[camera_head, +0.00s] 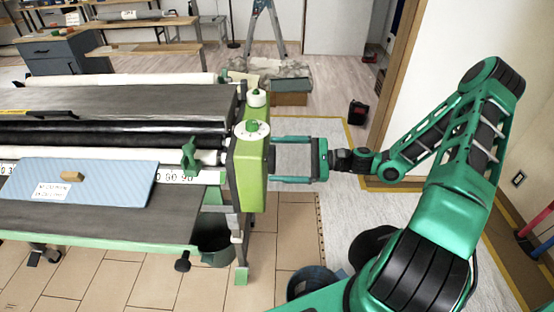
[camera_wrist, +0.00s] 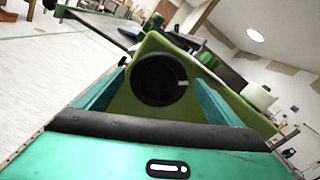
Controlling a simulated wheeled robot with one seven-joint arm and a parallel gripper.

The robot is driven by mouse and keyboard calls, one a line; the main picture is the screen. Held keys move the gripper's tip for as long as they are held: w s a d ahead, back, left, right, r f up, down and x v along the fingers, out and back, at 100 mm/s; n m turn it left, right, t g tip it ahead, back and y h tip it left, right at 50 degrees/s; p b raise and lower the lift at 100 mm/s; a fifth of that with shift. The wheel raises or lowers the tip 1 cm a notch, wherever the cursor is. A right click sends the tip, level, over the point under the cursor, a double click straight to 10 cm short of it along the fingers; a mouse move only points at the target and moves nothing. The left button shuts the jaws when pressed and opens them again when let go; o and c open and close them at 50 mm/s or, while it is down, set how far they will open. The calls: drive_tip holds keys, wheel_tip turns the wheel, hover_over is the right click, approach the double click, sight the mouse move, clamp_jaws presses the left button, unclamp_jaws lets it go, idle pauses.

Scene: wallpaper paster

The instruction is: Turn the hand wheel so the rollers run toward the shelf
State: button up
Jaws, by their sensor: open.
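The wallpaper paster (camera_head: 120,105) stands on the left with its long rollers running across the picture. A light green end housing (camera_head: 248,170) closes its right end. In the wrist view a round black hand wheel (camera_wrist: 160,79) with a small white mark sits on the green housing (camera_wrist: 135,105). My gripper (camera_head: 272,160) reaches from the right, its two teal fingers spread wide at the housing's right side. In the wrist view the fingers stand on either side of the wheel. I cannot tell whether they touch it.
A blue sheet (camera_head: 110,187) with a small wooden block (camera_head: 72,177) lies on the paster's front tray. A dark bucket (camera_head: 213,245) stands under its right end. A stepladder (camera_head: 264,25) and benches are behind. A white wall is at right.

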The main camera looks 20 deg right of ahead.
drive_tip(key=shift+a, duration=0.25)
drive_tip(key=shift+w, duration=0.1)
drive_tip(key=c, duration=1)
drive_tip(key=shift+d+n, duration=0.1)
drive_tip(key=shift+n, duration=1.6)
drive_tip(key=o, duration=1)
